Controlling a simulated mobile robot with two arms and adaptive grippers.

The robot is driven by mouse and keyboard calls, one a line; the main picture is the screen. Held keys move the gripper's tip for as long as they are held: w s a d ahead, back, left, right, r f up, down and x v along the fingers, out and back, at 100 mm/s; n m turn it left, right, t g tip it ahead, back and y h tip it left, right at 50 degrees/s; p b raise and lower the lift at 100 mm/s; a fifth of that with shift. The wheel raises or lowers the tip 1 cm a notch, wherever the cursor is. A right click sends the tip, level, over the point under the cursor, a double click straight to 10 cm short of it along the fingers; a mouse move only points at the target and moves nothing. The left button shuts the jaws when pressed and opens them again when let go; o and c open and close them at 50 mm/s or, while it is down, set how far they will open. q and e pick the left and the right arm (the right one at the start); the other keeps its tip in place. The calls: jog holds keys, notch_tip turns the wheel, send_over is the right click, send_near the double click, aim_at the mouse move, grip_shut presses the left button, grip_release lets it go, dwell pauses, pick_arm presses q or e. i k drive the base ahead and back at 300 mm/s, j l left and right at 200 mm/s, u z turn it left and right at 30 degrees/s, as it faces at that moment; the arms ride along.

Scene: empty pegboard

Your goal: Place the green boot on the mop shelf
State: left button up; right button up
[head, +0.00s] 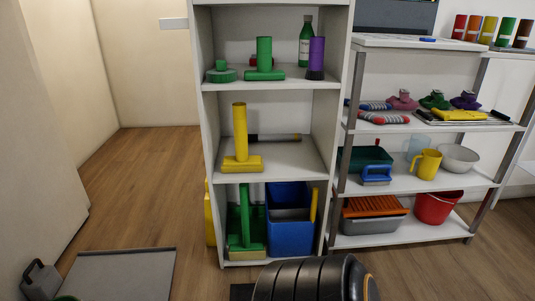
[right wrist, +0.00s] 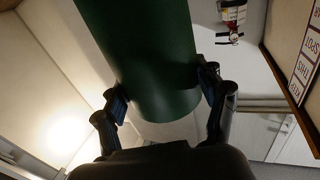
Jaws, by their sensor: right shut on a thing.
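My right gripper (right wrist: 165,90) is shut on a dark green cylinder (right wrist: 150,60) in the right wrist view. It looks like the shaft of the green boot; its far end is out of frame. One finger presses on each side of it. In the head view, a tall white shelf unit (head: 210,130) stands in the middle, holding mop-like items. It has a green upright piece (head: 264,55) on the top visible shelf, a yellow one (head: 240,130) on the middle shelf and a green one (head: 245,215) at the bottom. My left gripper is not in view.
A blue bin (head: 290,232) fills the lower right of the unit. A second rack (head: 400,183) on the right holds brushes, a yellow jug (head: 427,163) and a red bucket (head: 437,208). A grey mat (head: 125,272) lies at the lower left. The wooden floor behind it is clear.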

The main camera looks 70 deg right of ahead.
aim_at(285, 158)
jog(key=i+l, duration=0.7)
jog(key=i, duration=0.15)
jog(key=i+l+z, duration=0.15)
jog(key=z, duration=1.35)
